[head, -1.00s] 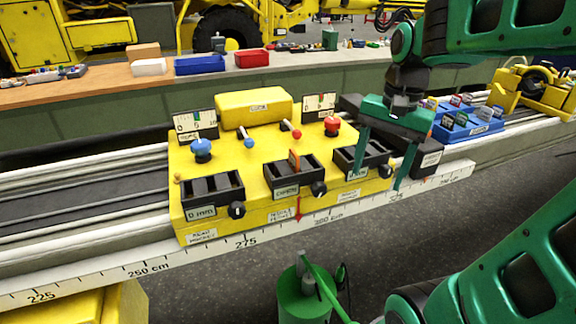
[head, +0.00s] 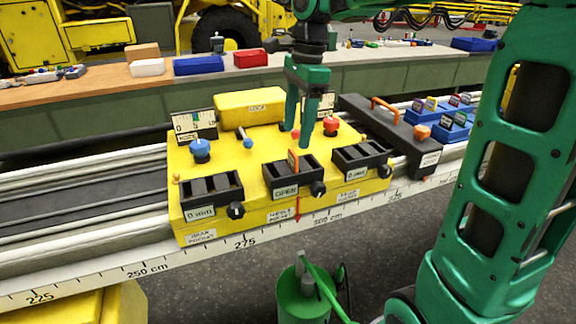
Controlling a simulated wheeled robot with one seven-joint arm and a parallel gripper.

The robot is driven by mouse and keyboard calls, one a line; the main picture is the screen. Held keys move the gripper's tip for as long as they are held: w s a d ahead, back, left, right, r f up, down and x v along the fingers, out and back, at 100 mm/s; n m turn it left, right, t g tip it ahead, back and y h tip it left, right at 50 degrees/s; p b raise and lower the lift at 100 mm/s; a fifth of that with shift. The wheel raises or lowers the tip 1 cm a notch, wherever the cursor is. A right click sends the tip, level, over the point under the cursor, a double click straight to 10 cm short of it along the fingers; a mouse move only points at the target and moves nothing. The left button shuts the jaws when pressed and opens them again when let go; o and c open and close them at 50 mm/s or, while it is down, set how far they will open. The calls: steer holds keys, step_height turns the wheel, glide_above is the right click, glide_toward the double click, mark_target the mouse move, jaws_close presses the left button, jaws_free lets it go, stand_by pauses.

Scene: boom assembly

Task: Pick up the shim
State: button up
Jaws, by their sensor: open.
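An upright orange-edged piece (head: 293,160), possibly the shim, stands in the middle black holder (head: 303,182) on the front of the yellow block. Several small coloured tabbed pieces (head: 457,99), which may also be shims, stand in the blue tray (head: 455,132) at the right. Which one the task means, I cannot tell. My gripper (head: 297,138) is open and points down over the yellow block, just behind the middle holder.
The yellow block (head: 230,172) sits on a rail with a centimetre scale. It carries a blue knob (head: 201,149), a red knob (head: 331,125) and a raised yellow box (head: 251,109). A dark bar with orange handle (head: 384,108) lies across the rail at right.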

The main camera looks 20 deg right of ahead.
mark_target(293, 151)
steer(key=shift+w+a+f, duration=0.1)
steer(key=shift+a+f, duration=0.1)
steer(key=shift+f, duration=1.65)
steer(key=shift+w+a+f, duration=0.1)
steer(key=shift+a+f, duration=0.1)
steer(key=shift+f, duration=1.65)
steer(key=c, duration=1)
